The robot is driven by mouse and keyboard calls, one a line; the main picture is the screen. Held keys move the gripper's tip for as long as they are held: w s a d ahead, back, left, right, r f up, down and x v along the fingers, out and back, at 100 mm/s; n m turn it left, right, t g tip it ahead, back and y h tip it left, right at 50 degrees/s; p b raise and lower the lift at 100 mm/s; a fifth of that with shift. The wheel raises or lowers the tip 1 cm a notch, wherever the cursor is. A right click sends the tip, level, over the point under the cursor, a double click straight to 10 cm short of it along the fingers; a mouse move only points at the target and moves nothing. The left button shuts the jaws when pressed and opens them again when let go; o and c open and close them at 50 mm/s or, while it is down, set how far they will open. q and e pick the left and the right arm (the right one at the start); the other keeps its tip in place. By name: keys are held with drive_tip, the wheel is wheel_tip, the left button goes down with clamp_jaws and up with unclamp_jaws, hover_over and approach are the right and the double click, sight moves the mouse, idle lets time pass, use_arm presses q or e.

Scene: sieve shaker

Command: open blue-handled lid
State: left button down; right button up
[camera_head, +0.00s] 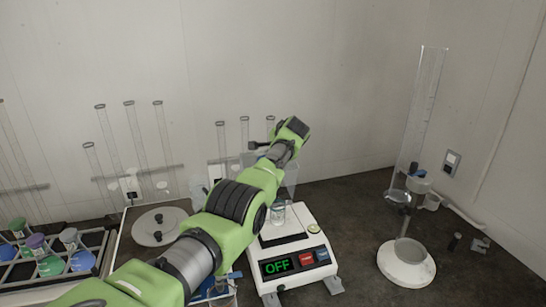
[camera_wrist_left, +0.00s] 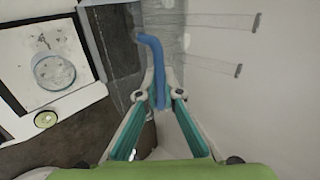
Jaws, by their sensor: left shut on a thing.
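A curved blue handle (camera_wrist_left: 156,62) stands between the fingers of my left gripper (camera_wrist_left: 160,95) in the left wrist view. The gripper is shut on it. The handle's far end reaches a clear, see-through panel, which I take to be the lid; its edges are hard to make out. In the head view a clear box wall (camera_head: 291,178) shows behind the balance, partly covered by my green left arm. The blue handle and the left fingertips cannot be made out in the head view. My right gripper is not in view.
A white stand (camera_head: 407,262) with a tall clear tube is at right. A rack (camera_head: 98,262) with coloured caps is at left. Bare bench lies between balance and stand.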

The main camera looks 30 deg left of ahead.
use_arm(q)
drive_tip(key=shift+w+a, duration=0.1)
idle(0.3)
drive_tip(key=c, duration=2.5)
unclamp_jaws()
drive_tip(key=shift+d+r, duration=0.3)
drive_tip(key=shift+r, duration=0.05)
drive_tip(key=v, duration=1.1)
drive_tip(key=shift+a+r, duration=0.1)
